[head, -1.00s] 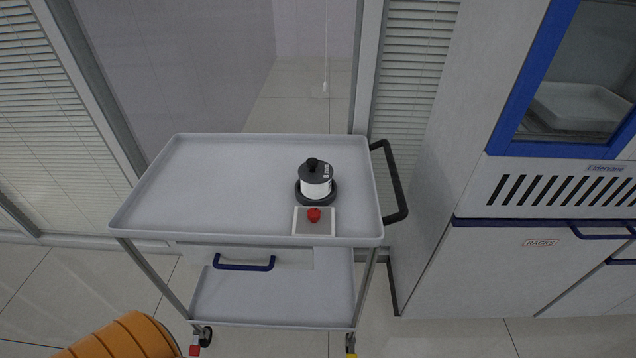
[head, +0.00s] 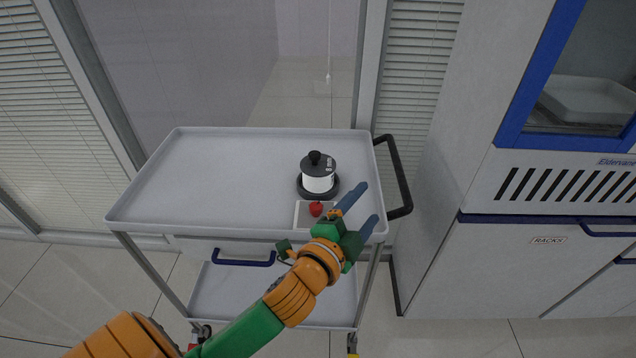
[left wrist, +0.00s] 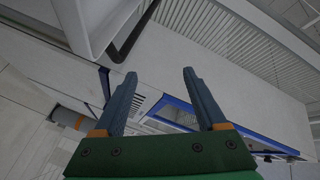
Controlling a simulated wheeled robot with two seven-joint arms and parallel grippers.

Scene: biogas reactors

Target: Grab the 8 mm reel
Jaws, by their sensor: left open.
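The reel (head: 319,183) has a white body, a dark top with a black knob and a wide dark base. It stands upright toward the right end of the trolley's top tray (head: 220,180). Lettering showed on its top earlier; I cannot read it clearly now. My left gripper (head: 362,207) is open and empty, over the tray's front right edge, in front and to the right of the reel. In the left wrist view, the two blue fingers (left wrist: 162,95) are apart with nothing between them. My right gripper is not in view.
A pale plate with a red knob (head: 316,209) lies just in front of the reel, close to my left gripper. A black handle (head: 396,180) sticks out at the tray's right end. A cabinet (head: 540,245) stands to the right. The tray's left half is clear.

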